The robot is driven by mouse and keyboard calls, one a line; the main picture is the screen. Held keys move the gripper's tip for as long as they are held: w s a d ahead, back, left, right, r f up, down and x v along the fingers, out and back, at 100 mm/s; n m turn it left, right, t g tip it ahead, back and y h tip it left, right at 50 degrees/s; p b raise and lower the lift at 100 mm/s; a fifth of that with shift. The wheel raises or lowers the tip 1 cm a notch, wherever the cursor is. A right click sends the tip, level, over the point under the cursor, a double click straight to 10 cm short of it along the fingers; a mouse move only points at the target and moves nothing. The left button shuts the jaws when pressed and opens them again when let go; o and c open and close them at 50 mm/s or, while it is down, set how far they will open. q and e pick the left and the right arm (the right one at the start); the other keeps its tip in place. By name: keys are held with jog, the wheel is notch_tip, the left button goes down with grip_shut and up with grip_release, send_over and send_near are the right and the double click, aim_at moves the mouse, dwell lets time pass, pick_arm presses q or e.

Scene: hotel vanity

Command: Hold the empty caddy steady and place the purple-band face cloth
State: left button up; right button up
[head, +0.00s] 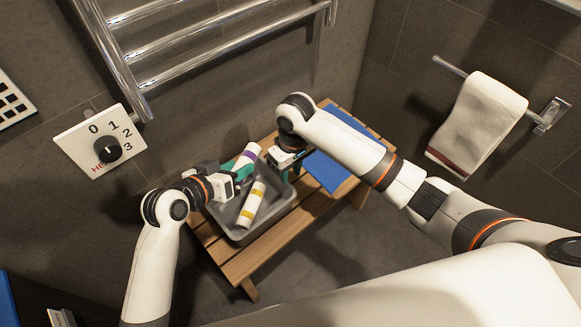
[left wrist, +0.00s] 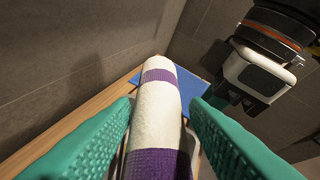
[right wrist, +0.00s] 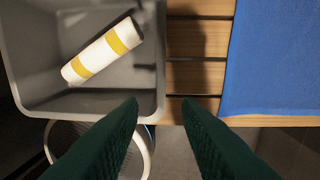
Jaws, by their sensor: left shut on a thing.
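The purple-band face cloth (head: 251,149) is a white roll with purple bands. My left gripper (head: 240,172) is shut on it at the caddy's far side, and the left wrist view shows the roll (left wrist: 159,108) between the teal fingers. The grey caddy (head: 240,236) sits on the wooden bench. It holds a yellow-band roll (head: 252,204), which lies tilted in it and also shows in the right wrist view (right wrist: 103,50). My right gripper (right wrist: 158,108) is open, its fingers apart near the caddy's corner. Whether the purple-band roll touches the caddy floor is hidden.
A blue cloth (head: 325,172) covers the right part of the slatted bench (head: 262,262). A round white-rimmed thing (right wrist: 148,160) is below the bench edge. A chrome rail (head: 235,43) and a heater dial (head: 107,149) are on the wall. A towel (head: 478,122) hangs at right.

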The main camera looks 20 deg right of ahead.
aim_at(289, 195)
jog(key=f, duration=1.1)
jog(key=shift+s+a, duration=0.2)
jog(key=shift+a, duration=0.15)
grip_shut()
